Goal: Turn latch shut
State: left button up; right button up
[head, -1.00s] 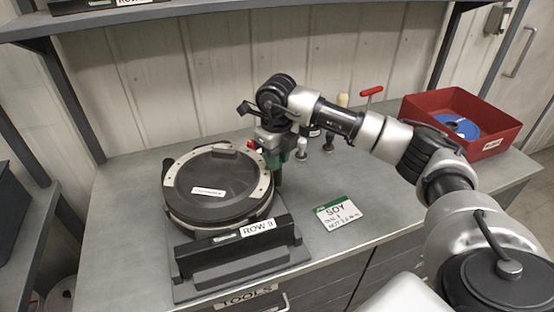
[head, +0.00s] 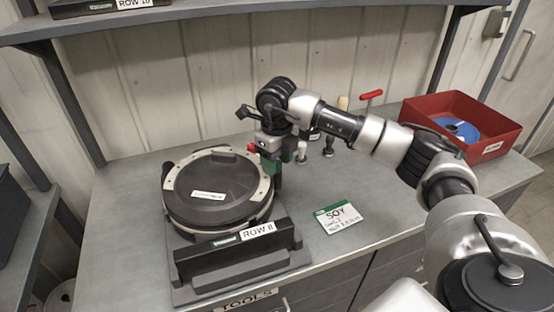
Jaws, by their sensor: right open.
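The seed meter (head: 217,192) is a round unit with a black lid and a pale rim, seated in a dark stand labelled ROW 8 (head: 258,231) on the bench. A small red part (head: 252,148), which looks like the latch, shows at the meter's upper right edge. My right gripper (head: 272,160) points down just right of that red part, beside the rim. It is open; its fingertips are partly hidden, and I cannot tell whether they touch the latch. My left gripper is not in view.
A SOY card (head: 339,218) lies on the bench (head: 330,262) right of the stand. A red bin (head: 488,109) with a blue disc (head: 457,129) stands at the back right. Small tools and a red-handled tool (head: 371,95) stand behind my right arm. A shelf (head: 230,20) hangs above.

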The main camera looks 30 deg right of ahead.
notch_tip(320, 180, up, 11)
jog(key=b, duration=0.1)
dwell(0.4)
jog(key=shift+f, duration=0.2)
dwell(0.3)
